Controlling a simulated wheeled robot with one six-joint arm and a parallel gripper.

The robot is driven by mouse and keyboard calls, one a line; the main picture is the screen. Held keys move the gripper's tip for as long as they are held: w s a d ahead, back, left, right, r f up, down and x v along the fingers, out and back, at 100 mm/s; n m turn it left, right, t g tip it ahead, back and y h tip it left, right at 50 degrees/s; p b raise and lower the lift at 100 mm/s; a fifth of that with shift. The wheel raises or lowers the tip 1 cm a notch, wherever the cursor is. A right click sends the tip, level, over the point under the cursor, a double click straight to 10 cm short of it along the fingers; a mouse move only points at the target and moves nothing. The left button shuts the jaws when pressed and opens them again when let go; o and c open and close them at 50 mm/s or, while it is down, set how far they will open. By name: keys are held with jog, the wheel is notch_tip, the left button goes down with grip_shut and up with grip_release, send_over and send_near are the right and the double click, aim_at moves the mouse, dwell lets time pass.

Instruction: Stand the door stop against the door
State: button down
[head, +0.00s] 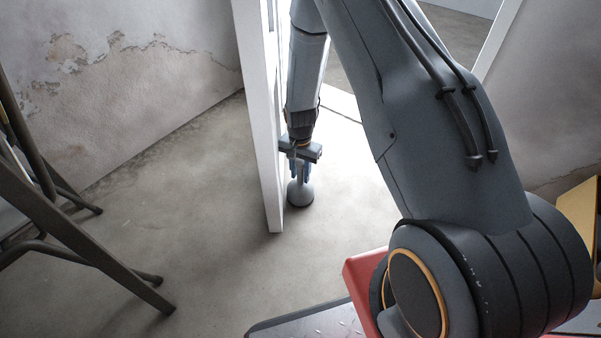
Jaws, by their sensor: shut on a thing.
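The white door (264,130) stands open, its edge toward me. The door stop (300,193) is a small grey domed piece with a dark base, upright at floor level just right of the door's lower end. The top of the stop is hidden between the fingers.
A dark metal folding chair (60,215) stands at the left. A stained plaster wall (130,70) is behind it. The concrete floor (200,200) between chair and door is clear. The doorway (365,60) opens behind my arm, with a white frame (497,40) at the right.

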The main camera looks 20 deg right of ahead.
jog(key=shift+f, duration=0.35)
dwell(0.3)
jog(key=c, duration=1.4)
grip_release()
jog(key=shift+c, duration=0.2)
jog(key=shift+o, duration=0.9)
jog(key=shift+r+p, duration=1.65)
jog(key=shift+r, duration=2.3)
